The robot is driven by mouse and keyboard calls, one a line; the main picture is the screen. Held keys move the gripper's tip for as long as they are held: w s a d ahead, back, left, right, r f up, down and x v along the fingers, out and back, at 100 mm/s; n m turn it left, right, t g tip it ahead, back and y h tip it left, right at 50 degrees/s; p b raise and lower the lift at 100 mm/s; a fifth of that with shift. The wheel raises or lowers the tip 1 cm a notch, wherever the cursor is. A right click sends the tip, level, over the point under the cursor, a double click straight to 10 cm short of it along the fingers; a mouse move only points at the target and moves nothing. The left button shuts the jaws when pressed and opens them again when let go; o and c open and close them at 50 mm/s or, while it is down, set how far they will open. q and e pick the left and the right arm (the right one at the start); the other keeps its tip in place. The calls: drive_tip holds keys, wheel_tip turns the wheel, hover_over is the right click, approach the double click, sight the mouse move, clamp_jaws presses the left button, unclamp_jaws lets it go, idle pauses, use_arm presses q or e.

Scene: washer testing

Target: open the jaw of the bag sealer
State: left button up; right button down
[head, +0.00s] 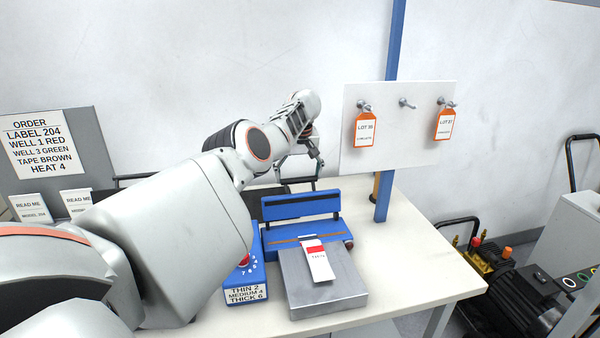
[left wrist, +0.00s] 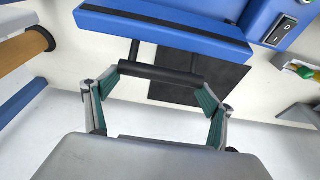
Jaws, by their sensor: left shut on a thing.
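The bag sealer (head: 338,238) is blue and stands on the table. Its blue upper jaw (head: 300,204) is tipped up, with its dark underside facing the front and a gap above the lower bar. A white pouch with a red patch (head: 317,262) lies across the lower bar and the grey metal plate (head: 345,290). My left gripper (head: 298,163) is behind and above the raised jaw. In the left wrist view, its fingers (left wrist: 162,78) hold the black handle bar (left wrist: 160,75) lengthwise between their tips. The upper jaw also shows there (left wrist: 165,33).
A blue box with a red knob (head: 246,290) and a thickness label stands left of the plate. A blue post (head: 384,150) and white board (head: 420,140) with two orange lot tags rise behind. The table's right side (head: 420,260) is clear.

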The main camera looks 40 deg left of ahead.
use_arm(q)
drive_tip(key=shift+w+a+r, duration=0.15)
drive_tip(key=shift+r, duration=0.25)
drive_tip(key=o, duration=1.6)
drive_tip(key=shift+f, duration=0.25)
